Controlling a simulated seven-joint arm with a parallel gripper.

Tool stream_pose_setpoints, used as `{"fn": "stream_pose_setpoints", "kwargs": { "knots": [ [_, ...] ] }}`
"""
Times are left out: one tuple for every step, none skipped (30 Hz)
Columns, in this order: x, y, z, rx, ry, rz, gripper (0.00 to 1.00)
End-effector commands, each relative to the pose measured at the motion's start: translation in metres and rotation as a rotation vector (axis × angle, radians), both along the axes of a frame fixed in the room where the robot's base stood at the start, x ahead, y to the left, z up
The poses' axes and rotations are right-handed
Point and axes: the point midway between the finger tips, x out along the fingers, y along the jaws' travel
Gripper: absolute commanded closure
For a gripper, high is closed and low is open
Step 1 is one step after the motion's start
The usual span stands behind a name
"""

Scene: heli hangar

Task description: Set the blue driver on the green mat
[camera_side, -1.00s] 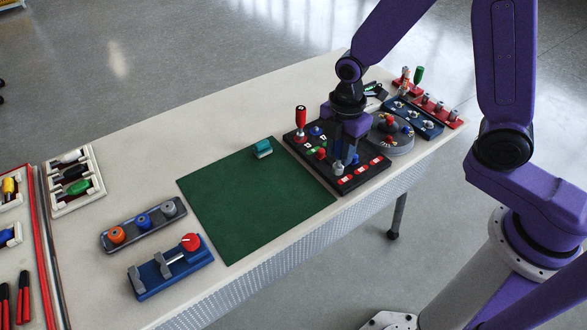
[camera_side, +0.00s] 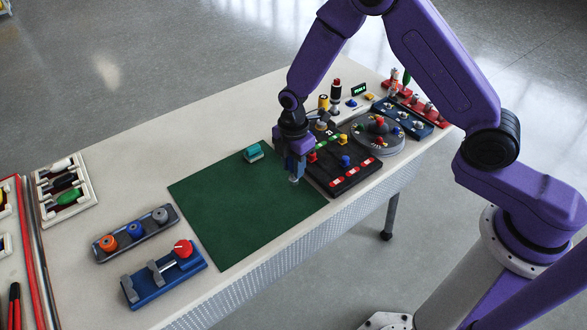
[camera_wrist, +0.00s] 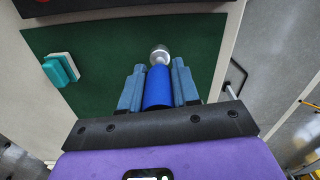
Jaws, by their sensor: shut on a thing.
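My gripper (camera_side: 295,177) is shut on the blue driver (camera_wrist: 158,88), whose blue handle lies between the two fingers in the wrist view, with a round silver end beyond it. In the side view the driver is mostly hidden by the fingers. The green mat (camera_side: 235,215) lies flat on the table. My gripper is over the mat's right edge, close to the black board (camera_side: 345,184). I cannot tell how high the driver is above the mat.
A teal-and-white block (camera_side: 253,153) rests on the mat's far side. A grey turntable (camera_side: 372,150) stands right of the board. A blue clamp fixture (camera_side: 150,290) and a rack of coloured knobs (camera_side: 136,232) are to the left. Most of the mat is bare.

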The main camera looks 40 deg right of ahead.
Motion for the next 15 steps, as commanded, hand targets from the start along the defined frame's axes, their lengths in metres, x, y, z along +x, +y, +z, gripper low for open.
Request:
{"fn": "stream_pose_setpoints", "kwargs": {
  "knots": [
    [0.0,0.0,-0.008,-0.001,0.002,0.0,1.0],
    [0.0,0.0,-0.011,0.0,0.002,0.0,1.0],
    [0.0,0.0,-0.014,0.0,0.001,0.0,1.0],
    [0.0,0.0,-0.016,0.0,0.0,0.0,1.0],
    [0.0,0.0,-0.018,0.0,-0.001,0.0,1.0],
    [0.0,0.0,-0.019,0.0,-0.002,0.0,1.0],
    [0.0,0.0,-0.019,0.001,-0.002,0.0,1.0],
    [0.0,0.0,-0.019,0.001,-0.002,0.0,1.0],
    [0.0,0.0,-0.019,0.001,-0.003,0.0,1.0],
    [0.0,0.0,-0.019,0.001,-0.002,0.0,1.0],
    [0.0,0.0,-0.019,0.001,-0.002,0.0,1.0],
    [0.0,0.0,-0.019,0.001,-0.002,0.0,1.0],
    [0.0,0.0,-0.019,0.001,-0.002,0.0,1.0],
    [0.0,0.0,-0.019,0.001,-0.002,0.0,1.0],
    [0.0,0.0,-0.02,0.0,-0.001,0.0,1.0]
  ]
}}
